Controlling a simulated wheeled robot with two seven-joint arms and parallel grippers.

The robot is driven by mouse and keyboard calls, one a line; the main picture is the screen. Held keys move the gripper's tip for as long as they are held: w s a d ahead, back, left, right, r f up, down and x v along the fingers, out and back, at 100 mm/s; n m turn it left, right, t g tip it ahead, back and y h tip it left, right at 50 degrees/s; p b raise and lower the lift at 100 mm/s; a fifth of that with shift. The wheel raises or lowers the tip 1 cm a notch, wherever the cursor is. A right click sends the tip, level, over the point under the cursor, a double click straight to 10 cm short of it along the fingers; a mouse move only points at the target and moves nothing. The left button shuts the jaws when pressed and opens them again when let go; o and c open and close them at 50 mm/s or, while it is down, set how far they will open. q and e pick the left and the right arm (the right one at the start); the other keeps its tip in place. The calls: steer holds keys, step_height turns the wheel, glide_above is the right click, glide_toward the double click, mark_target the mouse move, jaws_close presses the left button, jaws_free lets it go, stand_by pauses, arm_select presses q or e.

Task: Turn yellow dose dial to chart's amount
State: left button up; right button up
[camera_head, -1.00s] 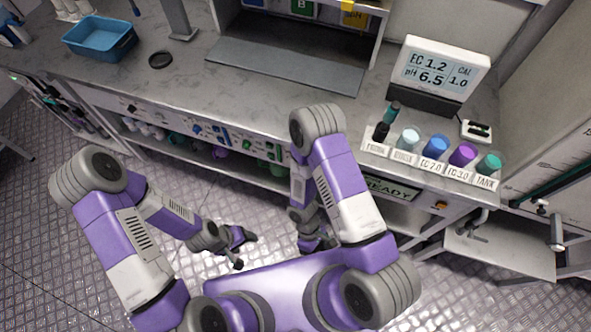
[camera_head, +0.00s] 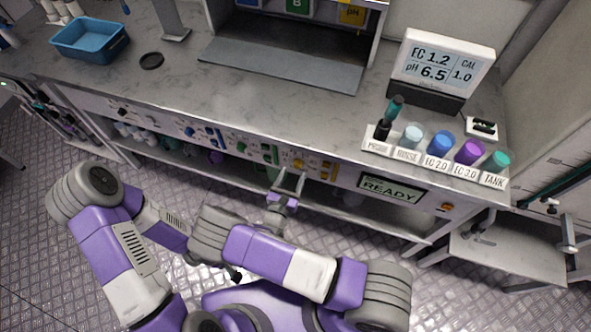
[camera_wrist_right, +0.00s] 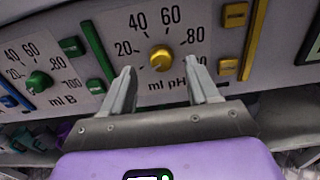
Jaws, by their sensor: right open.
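The yellow dose dial (camera_wrist_right: 161,58) sits on the front panel, on a scale marked 20, 40, 60, 80 and "ml pH". It also shows small in the head view (camera_head: 299,163). Its exact pointer reading is too small to tell. My right gripper (camera_wrist_right: 160,70) is open, its two fingers either side of the dial and a little short of it, apart from it as far as I can tell. In the head view the right gripper (camera_head: 289,181) is in front of the panel. My left gripper (camera_head: 236,275) is low and partly hidden behind my right arm. I cannot make out a dose chart.
A green dial (camera_wrist_right: 38,82) marked "ml B" is left of the yellow one. Yellow buttons (camera_wrist_right: 235,15) are on its right. A READY display (camera_head: 390,188), labelled vials (camera_head: 440,145) and a meter (camera_head: 442,65) are farther right. A blue tray (camera_head: 90,40) stands at the left.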

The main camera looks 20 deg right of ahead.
mark_target(297, 166)
steer(key=shift+x, duration=1.7)
steer(key=c, duration=1)
